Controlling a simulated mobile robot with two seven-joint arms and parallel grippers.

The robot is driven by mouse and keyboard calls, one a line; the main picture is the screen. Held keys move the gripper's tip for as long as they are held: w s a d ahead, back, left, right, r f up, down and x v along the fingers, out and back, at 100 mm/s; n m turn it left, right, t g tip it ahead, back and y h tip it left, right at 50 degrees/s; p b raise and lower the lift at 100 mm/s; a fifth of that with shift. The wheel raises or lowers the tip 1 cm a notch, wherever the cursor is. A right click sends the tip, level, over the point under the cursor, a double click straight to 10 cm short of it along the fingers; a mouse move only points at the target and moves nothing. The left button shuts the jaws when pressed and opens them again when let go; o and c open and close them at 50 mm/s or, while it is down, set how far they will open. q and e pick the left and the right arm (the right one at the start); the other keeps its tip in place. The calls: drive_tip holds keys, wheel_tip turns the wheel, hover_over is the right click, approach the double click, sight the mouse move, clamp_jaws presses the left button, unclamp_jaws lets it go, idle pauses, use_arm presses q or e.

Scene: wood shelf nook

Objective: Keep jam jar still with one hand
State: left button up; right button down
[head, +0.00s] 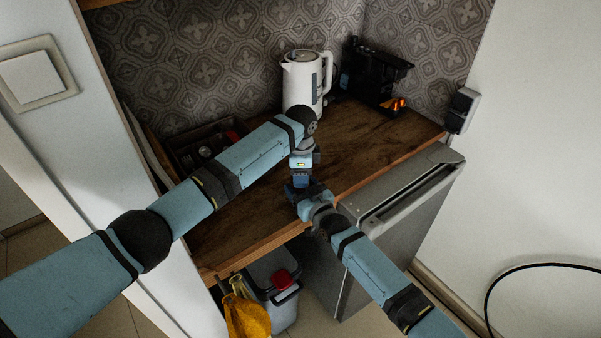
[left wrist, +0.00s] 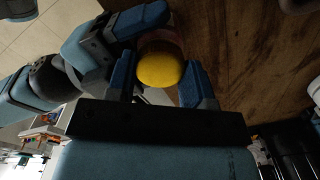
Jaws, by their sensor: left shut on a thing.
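The jam jar shows in the left wrist view as a round yellow lid (left wrist: 160,70) with a little of its body behind it. My left gripper (left wrist: 157,84) is shut on the jar, one blue finger on each side of the lid. In the head view my left gripper (head: 301,180) points down over the wooden counter, and the jar is hidden by the grippers. My right gripper (head: 304,196) is low beside the left one, close to the jar; I cannot tell whether it touches the jar or how far its fingers are apart.
The wooden counter (head: 245,215) has its front edge just by the grippers. A white kettle (head: 303,82) and a black coffee machine (head: 374,75) stand at the back. A dark tray (head: 200,150) is at the left, partly behind my left arm. A grey fridge (head: 395,200) is below.

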use_arm(q)
drive_tip(key=n, duration=0.4)
drive_tip(key=shift+n, duration=0.3)
drive_tip(key=n, duration=0.6)
drive_tip(key=shift+n, duration=0.3)
drive_tip(key=shift+r, duration=0.3)
drive_tip(key=shift+r, duration=0.85)
drive_tip(key=shift+r, duration=2)
use_arm(e)
drive_tip(key=shift+c, duration=0.9)
unclamp_jaws()
